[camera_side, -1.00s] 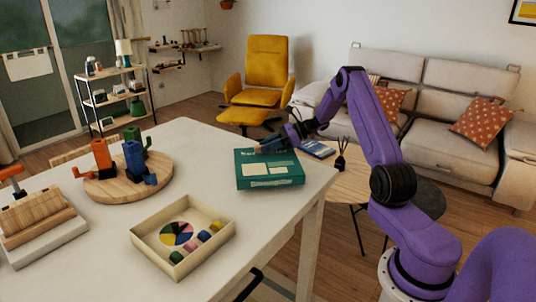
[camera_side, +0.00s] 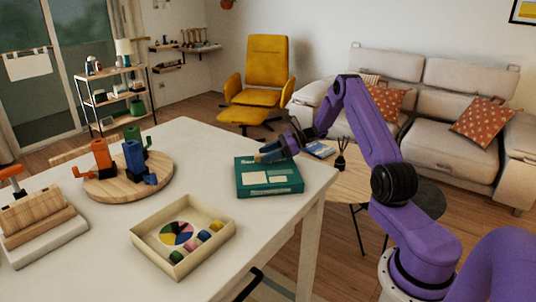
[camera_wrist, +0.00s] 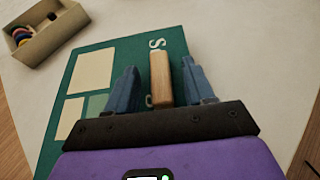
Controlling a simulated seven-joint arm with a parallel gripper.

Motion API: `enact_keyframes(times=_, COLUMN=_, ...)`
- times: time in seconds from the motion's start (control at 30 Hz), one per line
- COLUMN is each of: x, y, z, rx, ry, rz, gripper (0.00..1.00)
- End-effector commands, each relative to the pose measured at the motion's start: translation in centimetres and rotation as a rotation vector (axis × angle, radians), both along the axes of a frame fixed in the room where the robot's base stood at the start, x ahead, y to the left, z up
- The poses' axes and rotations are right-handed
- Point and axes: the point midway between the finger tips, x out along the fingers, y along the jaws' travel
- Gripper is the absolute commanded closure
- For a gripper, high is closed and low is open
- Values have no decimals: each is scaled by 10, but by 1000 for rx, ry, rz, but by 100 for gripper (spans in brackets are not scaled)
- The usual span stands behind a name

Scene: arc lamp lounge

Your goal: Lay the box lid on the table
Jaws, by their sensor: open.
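The green box lid (camera_side: 268,178) lies flat on the white table near its right edge. It has pale panels and white lettering; it also fills much of the wrist view (camera_wrist: 90,75). A wooden grip bar (camera_wrist: 162,75) stands on the lid. My gripper (camera_side: 270,154) is at the lid's far side. In the wrist view my gripper (camera_wrist: 160,85) is open, with one blue finger on each side of the bar and visible gaps between. The open box (camera_side: 165,226), cream-coloured, stands apart at the front, with a coloured disc and several small blocks inside.
A round wooden board (camera_side: 118,192) with orange, blue and green pieces stands to the left. A slatted wooden piece (camera_side: 35,218) stands at the far left. The table (camera_side: 95,262) is bare between these things. A low wooden table (camera_side: 345,185) with small items is beyond the right edge.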

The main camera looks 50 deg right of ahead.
Motion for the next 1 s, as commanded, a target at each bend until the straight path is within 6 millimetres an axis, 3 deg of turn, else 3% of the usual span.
enact_keyframes(times=0.17, x=-5, y=-6, z=5, rx=0, ry=-1, rz=-2, gripper=47)
enact_keyframes(times=0.6, x=-58, y=-59, z=36, rx=0, ry=-1, rz=-4, gripper=47)
enact_keyframes(times=0.8, x=-74, y=-75, z=45, rx=-1, ry=-1, rz=-1, gripper=47)
enact_keyframes(times=0.93, x=-76, y=-73, z=48, rx=-8, ry=0, rz=15, gripper=47)
enact_keyframes(times=1.0, x=-73, y=-59, z=51, rx=-28, ry=2, rz=63, gripper=47)
